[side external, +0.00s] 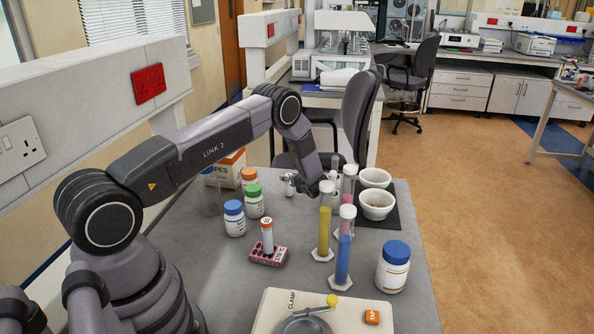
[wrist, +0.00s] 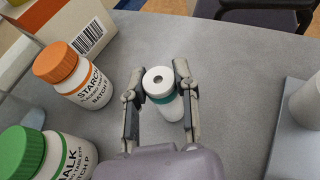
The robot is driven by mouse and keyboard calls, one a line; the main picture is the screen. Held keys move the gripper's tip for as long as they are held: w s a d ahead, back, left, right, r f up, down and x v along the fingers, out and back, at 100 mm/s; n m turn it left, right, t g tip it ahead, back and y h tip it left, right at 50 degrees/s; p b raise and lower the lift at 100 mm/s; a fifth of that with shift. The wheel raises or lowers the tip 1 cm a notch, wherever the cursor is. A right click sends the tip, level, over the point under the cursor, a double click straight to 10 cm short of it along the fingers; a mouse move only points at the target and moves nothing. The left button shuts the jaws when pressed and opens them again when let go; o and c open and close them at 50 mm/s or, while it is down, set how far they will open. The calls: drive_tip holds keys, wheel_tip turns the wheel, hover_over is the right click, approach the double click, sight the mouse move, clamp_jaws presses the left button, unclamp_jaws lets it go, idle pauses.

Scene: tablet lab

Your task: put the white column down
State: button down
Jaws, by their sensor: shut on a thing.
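The white column (wrist: 165,98) is a short white cylinder with a teal band below its top and a dark hole in the top face. In the wrist view it sits between the two fingers of my gripper (wrist: 161,92), which is shut on it. In the side external view my gripper (side external: 291,181) is low over the back part of the grey bench, behind the measuring cylinders. The column is small and mostly hidden there. I cannot tell whether its base touches the bench.
The starch bottle (wrist: 72,72) and chalk bottle (wrist: 40,155) stand left of my gripper. A carton (wrist: 80,30) is behind them. Cylinders with yellow (side external: 324,231) and blue (side external: 343,258) contents stand nearer the camera. White bowls (side external: 377,204) sit on a dark mat. Bare bench surrounds the column.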

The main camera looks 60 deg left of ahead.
drive_tip(key=shift+f, duration=0.2)
drive_tip(key=shift+f, duration=0.15)
drive_tip(key=c, duration=0.8)
unclamp_jaws()
drive_tip(key=shift+c, duration=0.2)
